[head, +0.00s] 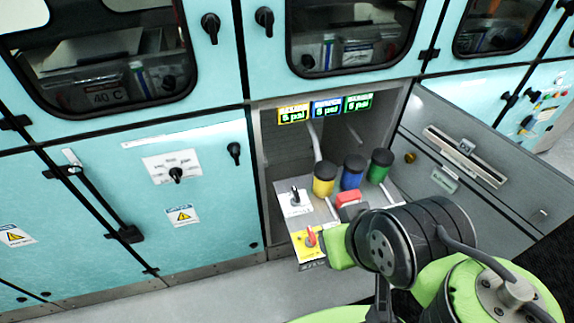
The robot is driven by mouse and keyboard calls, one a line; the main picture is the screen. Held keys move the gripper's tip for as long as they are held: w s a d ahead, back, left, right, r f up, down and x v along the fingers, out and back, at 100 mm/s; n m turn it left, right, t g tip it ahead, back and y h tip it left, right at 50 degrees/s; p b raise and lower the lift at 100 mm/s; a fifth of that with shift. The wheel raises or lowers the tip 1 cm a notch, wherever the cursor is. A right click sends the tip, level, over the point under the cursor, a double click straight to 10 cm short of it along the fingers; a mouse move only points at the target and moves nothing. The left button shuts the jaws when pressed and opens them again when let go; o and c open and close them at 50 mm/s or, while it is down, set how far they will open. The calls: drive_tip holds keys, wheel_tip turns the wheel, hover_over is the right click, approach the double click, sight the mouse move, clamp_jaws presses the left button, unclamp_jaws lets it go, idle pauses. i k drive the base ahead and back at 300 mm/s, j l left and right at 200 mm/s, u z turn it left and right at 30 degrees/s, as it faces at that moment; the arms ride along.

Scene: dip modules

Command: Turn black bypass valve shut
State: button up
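A small black valve handle (294,194) stands on a white plate in the open bay, in front of the yellow canister. A red valve handle (310,238) is on a yellow plate just below it. My arm comes in from the lower right. Its green end, my gripper (338,246), is beside the red handle, to the right and below the black one. I cannot make out the fingers, or whether they touch anything.
Yellow (324,180), blue (352,173) and green (380,165) canisters stand behind the valves, with a red block (348,199) before them. Three displays (327,108) hang above. An open door panel (465,165) bounds the bay at right. Floor is clear at lower left.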

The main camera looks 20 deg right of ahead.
sight(297, 199)
drive_tip(key=i+j, duration=0.8)
